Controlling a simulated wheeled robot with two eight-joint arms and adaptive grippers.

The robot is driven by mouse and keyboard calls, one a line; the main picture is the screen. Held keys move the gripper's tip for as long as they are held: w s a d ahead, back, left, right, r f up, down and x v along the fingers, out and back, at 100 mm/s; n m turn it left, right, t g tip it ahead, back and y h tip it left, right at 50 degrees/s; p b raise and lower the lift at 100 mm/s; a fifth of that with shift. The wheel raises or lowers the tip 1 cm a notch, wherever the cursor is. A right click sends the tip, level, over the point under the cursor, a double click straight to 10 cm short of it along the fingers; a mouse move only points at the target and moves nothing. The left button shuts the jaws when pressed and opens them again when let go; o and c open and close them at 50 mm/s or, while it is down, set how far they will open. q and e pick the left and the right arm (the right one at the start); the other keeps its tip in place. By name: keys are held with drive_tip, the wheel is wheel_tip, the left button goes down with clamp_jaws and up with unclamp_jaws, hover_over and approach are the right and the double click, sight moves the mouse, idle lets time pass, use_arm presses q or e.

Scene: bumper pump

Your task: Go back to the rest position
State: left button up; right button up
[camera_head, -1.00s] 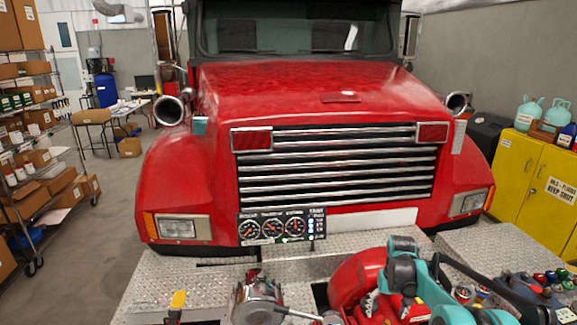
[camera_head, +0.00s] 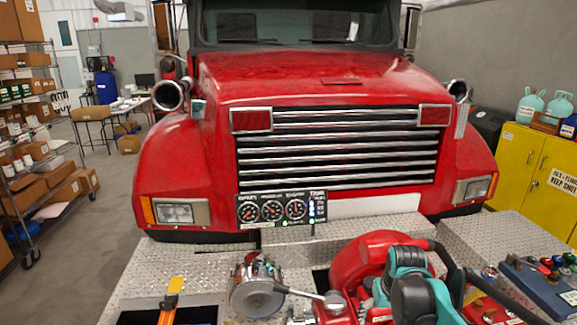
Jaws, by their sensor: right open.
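My right gripper (camera_head: 388,288), teal and black, is at the bottom right of the head view. It is open and in front of the red rounded pump housing (camera_head: 374,252), partly covering it. Its fingertips are hard to make out, and I cannot tell whether they touch the housing. My left gripper is out of view.
A round metal fitting (camera_head: 257,290) with a lever stands left of the housing on the diamond-plate bumper (camera_head: 340,233). A gauge panel (camera_head: 282,208) stands before the red truck (camera_head: 310,85). A yellow-orange strip (camera_head: 172,291) is at lower left; a yellow cabinet (camera_head: 535,165) is at right.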

drive_tip(key=s+a+f+t+b, duration=0.2)
drive_tip(key=s+a+f+b, duration=0.1)
drive_tip(key=s+f+b, duration=0.4)
drive_tip(key=s+a+f+t+b, duration=0.2)
drive_tip(key=s+a+f+b, duration=0.1)
drive_tip(key=s+f+b, duration=0.5)
drive_tip(key=s+f, duration=0.1)
drive_tip(key=s, duration=0.2)
drive_tip(key=shift+a+f+n, duration=0.15)
drive_tip(key=shift+f+n, duration=0.15)
drive_tip(key=shift+f, duration=0.1)
